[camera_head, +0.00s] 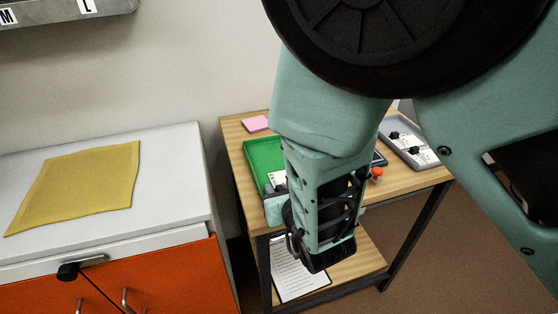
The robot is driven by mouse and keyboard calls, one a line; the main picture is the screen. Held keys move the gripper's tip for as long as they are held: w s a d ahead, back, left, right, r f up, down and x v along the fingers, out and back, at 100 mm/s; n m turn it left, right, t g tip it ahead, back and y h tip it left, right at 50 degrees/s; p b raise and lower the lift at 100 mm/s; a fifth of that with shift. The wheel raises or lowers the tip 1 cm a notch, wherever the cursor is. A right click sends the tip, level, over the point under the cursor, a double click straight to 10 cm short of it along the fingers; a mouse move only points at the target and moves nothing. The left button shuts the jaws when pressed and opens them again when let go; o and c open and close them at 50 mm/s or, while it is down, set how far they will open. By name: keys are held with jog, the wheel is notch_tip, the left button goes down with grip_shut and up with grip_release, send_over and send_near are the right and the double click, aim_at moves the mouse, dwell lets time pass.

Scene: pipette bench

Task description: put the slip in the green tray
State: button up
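The green tray (258,151) sits on the wooden table, partly hidden behind my arm. A small white piece with dark marks, which looks like the slip (277,179), shows over the tray's front part, close against my arm. I cannot tell whether it lies in the tray or is held above it. My gripper (275,190) seems to be at the tray's near end, beside the slip. Its fingers are mostly hidden by my own arm, so its opening does not show.
A pink pad (255,124) lies behind the tray. A grey tray with black knobs and labels (407,141) and a small red-orange ball (377,173) are to the right. A printed sheet (296,271) lies on the lower shelf. A yellow cloth (80,187) covers part of the white cabinet top (172,160).

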jog(key=shift+r, duration=0.2)
jog(key=p+v, duration=0.1)
jog(key=v, duration=0.5)
jog(key=shift+s+r, duration=0.25)
jog(key=p+v, duration=0.5)
jog(key=p, duration=0.4)
jog(key=s+d+r+m+g+h, duration=0.1)
jog(key=d+r+m+g+h, duration=0.2)
jog(key=d+r+m+h, duration=0.45)
jog(key=s+d+r+m+g+h, duration=0.1)
jog(key=d+r+m+g+h, duration=0.3)
jog(key=d+m, duration=0.6)
jog(key=s+m+g+y, duration=0.2)
jog(key=s+m+g, duration=0.3)
jog(key=s+m, duration=0.25)
jog(key=s+a+r+m+g+y, duration=0.1)
jog(key=s+a+r+m+y, duration=0.2)
jog(key=a+m+y, duration=0.3)
jog(key=shift+a+r+m, duration=0.3)
jog(key=shift+a+r, duration=0.5)
jog(key=shift+a, duration=0.35)
